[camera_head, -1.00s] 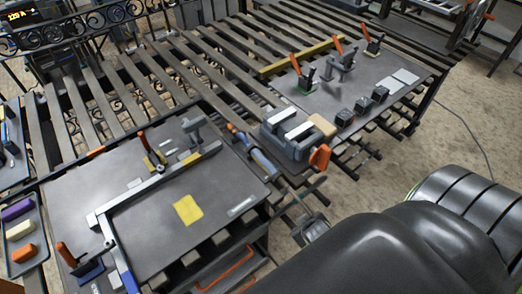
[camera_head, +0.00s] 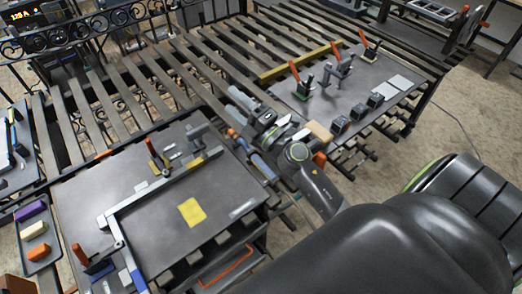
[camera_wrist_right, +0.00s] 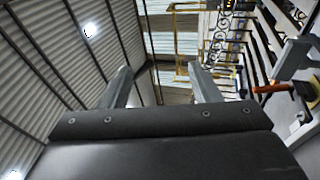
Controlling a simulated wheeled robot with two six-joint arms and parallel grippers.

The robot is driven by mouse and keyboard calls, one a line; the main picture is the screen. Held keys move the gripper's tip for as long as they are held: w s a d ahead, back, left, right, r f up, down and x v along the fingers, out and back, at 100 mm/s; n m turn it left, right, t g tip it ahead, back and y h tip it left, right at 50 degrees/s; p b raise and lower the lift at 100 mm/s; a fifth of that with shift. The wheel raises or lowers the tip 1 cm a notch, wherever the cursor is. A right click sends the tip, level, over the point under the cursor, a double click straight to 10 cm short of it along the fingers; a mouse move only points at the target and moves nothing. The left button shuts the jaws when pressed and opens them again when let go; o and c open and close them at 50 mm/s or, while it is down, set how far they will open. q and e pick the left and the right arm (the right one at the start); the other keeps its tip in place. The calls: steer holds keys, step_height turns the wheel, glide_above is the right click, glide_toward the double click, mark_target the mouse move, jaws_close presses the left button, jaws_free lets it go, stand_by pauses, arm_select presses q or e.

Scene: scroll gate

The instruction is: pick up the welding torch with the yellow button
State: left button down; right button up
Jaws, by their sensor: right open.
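I cannot make out a welding torch with a yellow button in either view. Blue and orange handled tools (camera_head: 262,167) lie in the gap between the two plates, beside my right arm; they are too small to identify. My right gripper (camera_head: 237,103) reaches in from the lower right, over the slats between the plates. In the right wrist view my right gripper (camera_wrist_right: 162,84) has its two fingers apart with nothing between them. My left gripper is not in view.
The near plate (camera_head: 150,240) carries a grey square bar (camera_head: 150,188), clamps and a yellow note (camera_head: 192,212). The far plate (camera_head: 350,105) holds orange-handled clamps and dark blocks. A tray (camera_head: 40,253) with colored blocks sits at left. My arm partly hides the grey vise.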

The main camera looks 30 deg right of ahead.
steer(key=w+a+f+n+g+y, duration=0.1)
steer(key=w+a+n+g+y, duration=0.1)
steer(key=a+n+g+y, duration=0.5)
steer(key=n+g+h, duration=0.9)
steer(key=g+h, duration=0.4)
steer(key=g, duration=0.1)
glide_above(262, 163)
step_height(262, 163, down, 13)
steer(key=f+b, duration=1.1)
steer(key=b, duration=0.1)
steer(key=shift+w+a+f, duration=0.15)
steer(key=shift+a+f, duration=0.05)
steer(key=shift+f, duration=0.2)
steer(key=shift+d+f+b, duration=0.15)
steer(key=shift+f+b, duration=0.55)
steer(key=shift+f, duration=0.1)
step_height(262, 163, down, 2)
steer(key=shift+f+p, duration=0.1)
steer(key=shift+p, duration=0.3)
steer(key=shift+f, duration=0.3)
